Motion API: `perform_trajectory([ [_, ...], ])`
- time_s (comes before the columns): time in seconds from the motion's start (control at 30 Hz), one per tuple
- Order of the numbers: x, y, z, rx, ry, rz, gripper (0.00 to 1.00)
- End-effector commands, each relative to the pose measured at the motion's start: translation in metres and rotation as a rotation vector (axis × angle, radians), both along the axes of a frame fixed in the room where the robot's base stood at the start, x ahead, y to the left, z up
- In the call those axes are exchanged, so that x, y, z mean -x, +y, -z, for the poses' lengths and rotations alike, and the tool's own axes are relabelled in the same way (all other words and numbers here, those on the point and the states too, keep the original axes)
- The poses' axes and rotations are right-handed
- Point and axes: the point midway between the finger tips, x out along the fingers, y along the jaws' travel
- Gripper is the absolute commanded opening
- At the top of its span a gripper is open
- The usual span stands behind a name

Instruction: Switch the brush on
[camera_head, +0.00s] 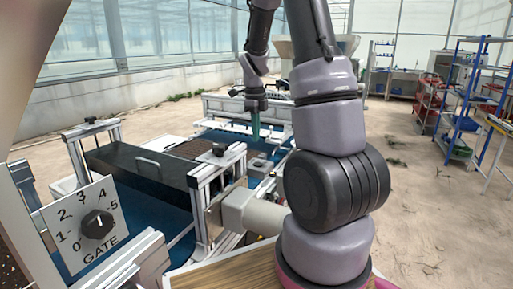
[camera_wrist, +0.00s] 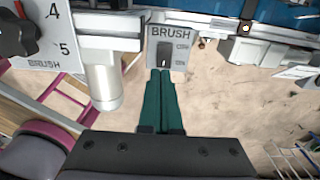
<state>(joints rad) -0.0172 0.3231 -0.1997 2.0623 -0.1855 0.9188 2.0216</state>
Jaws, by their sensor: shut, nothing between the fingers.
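The brush switch is a small black toggle (camera_wrist: 164,53) on a grey plate marked BRUSH (camera_wrist: 172,34), with small lettering that looks like OFF above and ON below at its right. The plate sits at the top middle of the wrist view. My gripper (camera_wrist: 160,72) is shut and empty, its green fingers pointing at the toggle's lower end. The tips overlap that end in the picture; I cannot tell whether they touch it or which way the toggle is set. In the head view my gripper (camera_head: 255,136) points down over the far part of the seeder; the switch cannot be made out there.
A dial marked BRUSH (camera_wrist: 20,36) is at the wrist view's upper left, beside a pale cylinder (camera_wrist: 103,85). In the head view, a GATE dial (camera_head: 97,224) stands at the near left, and the blue belt (camera_head: 160,215) runs under the black hopper (camera_head: 140,178). Sandy floor lies at right.

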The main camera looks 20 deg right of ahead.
Motion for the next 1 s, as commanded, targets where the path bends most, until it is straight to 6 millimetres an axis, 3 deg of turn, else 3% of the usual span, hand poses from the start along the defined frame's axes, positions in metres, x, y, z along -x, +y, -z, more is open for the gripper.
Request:
perform_trajectory([
  [0.2,-0.001,0.0,-0.023,0.0,0.0,0.0,0.0],
  [0.8,0.0,0.001,-0.028,-0.003,-0.004,-0.012,0.0],
  [0.87,0.002,0.004,-0.034,-0.008,-0.018,-0.046,0.0],
  [1.0,0.017,0.017,-0.067,-0.031,-0.087,-0.243,0.0],
])
